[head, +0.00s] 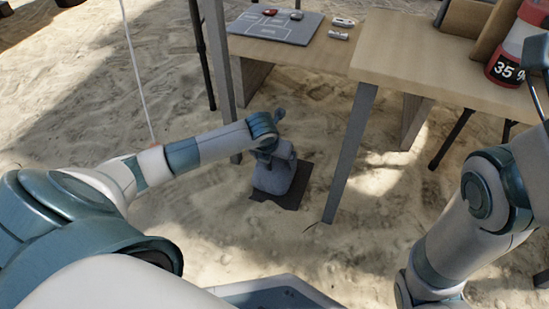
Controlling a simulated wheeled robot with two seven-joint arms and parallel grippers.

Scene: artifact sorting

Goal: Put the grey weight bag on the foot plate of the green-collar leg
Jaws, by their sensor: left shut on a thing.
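The grey weight bag (271,179) is upright below my left gripper (274,150), which is shut on its top. The bag is in front of or on a dark square foot plate (291,198) lying on the sand; I cannot tell whether it touches the plate. The bag and gripper hide part of the plate. I cannot make out a green collar. My right arm shows at the right, but its gripper is out of view.
A wooden table (400,62) stands at the right, its grey leg (350,150) close to the right of the plate. A lower table behind holds a grey board (275,29) with small items. A red and white container (505,62) is at top right. A thin white cord (133,65) hangs at left.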

